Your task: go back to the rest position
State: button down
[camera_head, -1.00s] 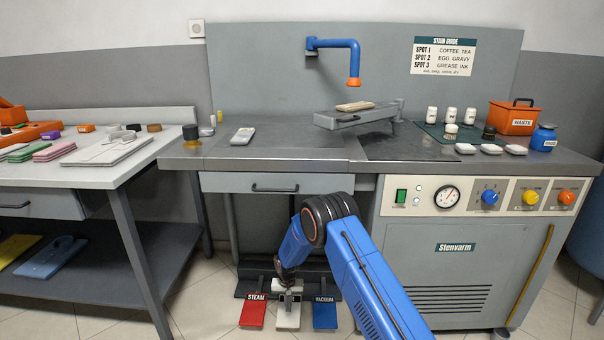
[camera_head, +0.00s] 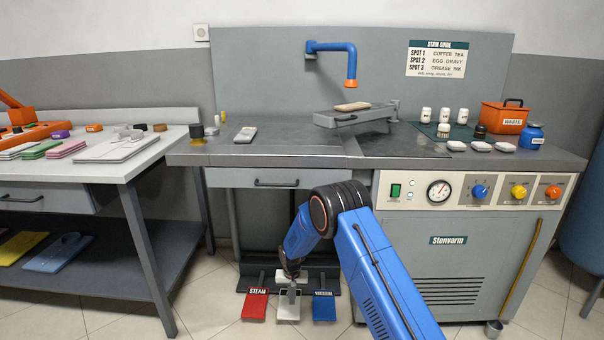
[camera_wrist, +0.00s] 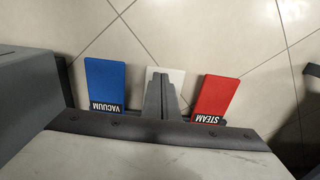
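My gripper (camera_head: 290,291) points down over the white middle pedal (camera_head: 289,308), between the red STEAM pedal (camera_head: 255,305) and the blue VACUUM pedal (camera_head: 324,308). In the wrist view, the two grey fingers of my gripper (camera_wrist: 163,78) lie together, with nothing seen between them. They cover part of the white pedal (camera_wrist: 172,75). I cannot tell whether they touch it. The red pedal (camera_wrist: 215,97) and blue pedal (camera_wrist: 104,82) lie on either side, clear of the fingers.
The spotting bench (camera_head: 270,147) stands above the pedals, with a drawer (camera_head: 240,178) under its left part. A side table (camera_head: 70,168) stands left. Floor tiles in front are open.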

jog(key=s+d+r, duration=0.1)
jog(key=d+r, duration=0.2)
jog(key=r, duration=0.5)
jog(key=s+d+r+t, duration=0.1)
jog(key=d+r, duration=0.2)
jog(key=r, duration=0.4)
jog(key=s+d+r, duration=0.1)
jog(key=d+r, duration=0.2)
jog(key=r, duration=0.5)
jog(key=s+d+r+t, duration=0.1)
jog(key=s+d+r, duration=0.45)
jog(key=r, duration=0.35)
jog(key=s+d+r, duration=0.5)
jog(key=s+r, duration=0.1)
jog(key=r, duration=0.3)
jog(key=s+d+r+t, duration=0.1)
jog(key=s+d+r, duration=0.35)
jog(key=s, duration=0.45)
jog(key=s+d+r, duration=0.4)
jog(key=s+r, duration=0.2)
jog(key=s, duration=0.2)
jog(key=s+d, duration=0.2)
jog(key=s, duration=0.8)
jog(key=s+d+t, duration=0.1)
jog(key=s+d, duration=0.2)
jog(key=s, duration=0.8)
jog(key=shift+s+f+t, duration=0.2)
jog(key=shift+f+t, duration=0.1)
jog(key=shift+f, duration=0.05)
jog(key=shift+d, duration=0.1)
